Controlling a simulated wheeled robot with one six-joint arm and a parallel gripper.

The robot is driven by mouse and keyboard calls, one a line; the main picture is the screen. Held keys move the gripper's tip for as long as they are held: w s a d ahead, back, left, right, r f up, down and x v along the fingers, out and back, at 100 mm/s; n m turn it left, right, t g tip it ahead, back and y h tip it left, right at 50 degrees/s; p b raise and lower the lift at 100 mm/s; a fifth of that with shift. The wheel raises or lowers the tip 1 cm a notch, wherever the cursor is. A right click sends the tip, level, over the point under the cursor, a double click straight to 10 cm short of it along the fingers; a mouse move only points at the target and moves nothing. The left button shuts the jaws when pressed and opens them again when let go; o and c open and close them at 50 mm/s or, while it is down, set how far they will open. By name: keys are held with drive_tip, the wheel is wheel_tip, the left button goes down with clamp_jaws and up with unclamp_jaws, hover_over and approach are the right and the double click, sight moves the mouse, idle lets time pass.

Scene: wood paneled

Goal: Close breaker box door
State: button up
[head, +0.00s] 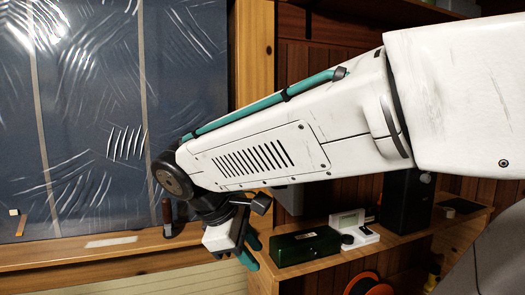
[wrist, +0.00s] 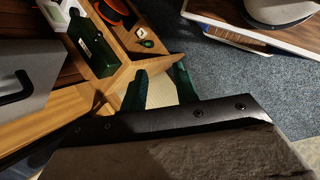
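A grey box face with a black handle (wrist: 22,90), which looks like the breaker box door, fills the left edge of the wrist view. In the head view only a grey piece of the box (head: 291,199) shows below my arm; the arm hides the rest. I cannot tell how far the door stands open. My gripper (head: 251,252) hangs low in front of the wooden ledge, left of the shelf. In the wrist view its two dark green fingers (wrist: 160,76) are apart with nothing between them. The handle is well to their left, not touched.
A wooden shelf (head: 400,239) holds a green case (head: 305,246), a small white device (head: 360,235) and a black box (head: 405,200). An orange ring-shaped item (head: 367,285) is below. A scratched blue-grey panel (head: 100,120) stands at left.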

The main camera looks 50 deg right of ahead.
drive_tip(key=w+d+r+n+g+h, duration=0.5)
drive_tip(key=w+d+r+n+h, duration=0.3)
drive_tip(key=w+d+r+h, duration=0.55)
drive_tip(key=s+d+y, duration=0.1)
drive_tip(key=d, duration=0.1)
drive_tip(key=s+d+r+y, duration=0.1)
drive_tip(key=d, duration=0.1)
drive_tip(key=s+d+y, duration=0.1)
drive_tip(key=s+d, duration=0.1)
drive_tip(key=shift+s+r, duration=0.1)
drive_tip(key=shift+r, duration=0.2)
clamp_jaws()
